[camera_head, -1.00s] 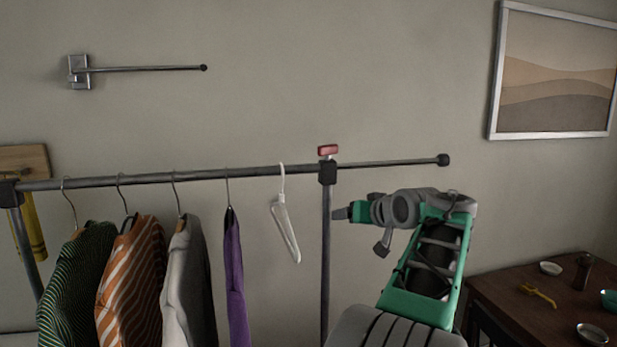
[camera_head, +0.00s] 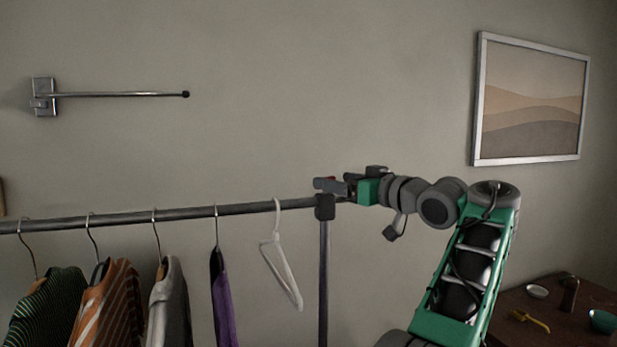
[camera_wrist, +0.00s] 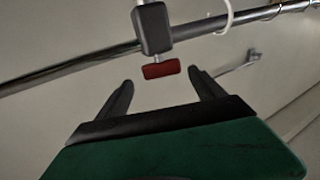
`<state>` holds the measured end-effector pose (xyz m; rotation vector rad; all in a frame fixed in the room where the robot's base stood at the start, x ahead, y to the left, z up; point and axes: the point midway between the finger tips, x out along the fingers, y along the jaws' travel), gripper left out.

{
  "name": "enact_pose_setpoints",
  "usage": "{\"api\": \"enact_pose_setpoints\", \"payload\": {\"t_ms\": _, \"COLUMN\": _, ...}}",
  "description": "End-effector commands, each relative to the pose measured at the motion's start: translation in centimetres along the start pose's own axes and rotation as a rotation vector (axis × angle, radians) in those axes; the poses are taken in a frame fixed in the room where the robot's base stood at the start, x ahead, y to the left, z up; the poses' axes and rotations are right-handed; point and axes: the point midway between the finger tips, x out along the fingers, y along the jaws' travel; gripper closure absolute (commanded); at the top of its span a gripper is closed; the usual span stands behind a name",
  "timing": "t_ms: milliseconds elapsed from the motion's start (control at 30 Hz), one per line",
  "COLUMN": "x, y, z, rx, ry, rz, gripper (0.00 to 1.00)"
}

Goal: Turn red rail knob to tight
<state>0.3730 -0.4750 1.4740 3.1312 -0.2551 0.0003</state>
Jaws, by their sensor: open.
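The red rail knob (camera_wrist: 161,70) is a short red bar on a thin stem under the dark joint block in the wrist view. In the head view only a sliver of the red knob (camera_head: 331,180) shows, the rest hidden behind my gripper (camera_head: 332,186). The block (camera_head: 325,207) joins the clothes rail (camera_head: 245,209) to an upright post. In the wrist view my gripper (camera_wrist: 160,88) is open and empty. Its two fingers point toward the knob, one on each side of it. The knob appears just past the fingertips; I cannot tell whether they touch it.
Several garments and a white hanger (camera_head: 281,265) hang from the rail, left of the post (camera_head: 323,285). A metal wall bar (camera_head: 115,94) is at upper left. A framed picture (camera_head: 530,98) hangs at right. A dark table (camera_head: 585,325) with small items stands at lower right.

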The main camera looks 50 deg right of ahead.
Motion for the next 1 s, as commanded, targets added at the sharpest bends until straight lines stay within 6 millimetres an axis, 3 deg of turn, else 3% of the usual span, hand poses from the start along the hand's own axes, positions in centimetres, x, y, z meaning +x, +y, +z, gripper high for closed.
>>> {"api": "enact_pose_setpoints", "payload": {"t_ms": 200, "x": 4.8, "y": -0.8, "z": -0.2, "rx": 0.001, "ry": 0.000, "rz": -0.017, "gripper": 0.22}}
{"api": "enact_pose_setpoints", "payload": {"t_ms": 367, "x": 7.0, "y": -0.8, "z": -0.2, "rx": -0.001, "ry": -0.001, "rz": -0.015, "gripper": 0.22}}
{"api": "enact_pose_setpoints", "payload": {"t_ms": 667, "x": 7.3, "y": -0.5, "z": 0.0, "rx": -0.001, "ry": -0.001, "rz": -0.008, "gripper": 0.22}}
{"api": "enact_pose_setpoints", "payload": {"t_ms": 1000, "x": 7.2, "y": -0.4, "z": 0.0, "rx": 0.000, "ry": -0.001, "rz": -0.007, "gripper": 0.50}}
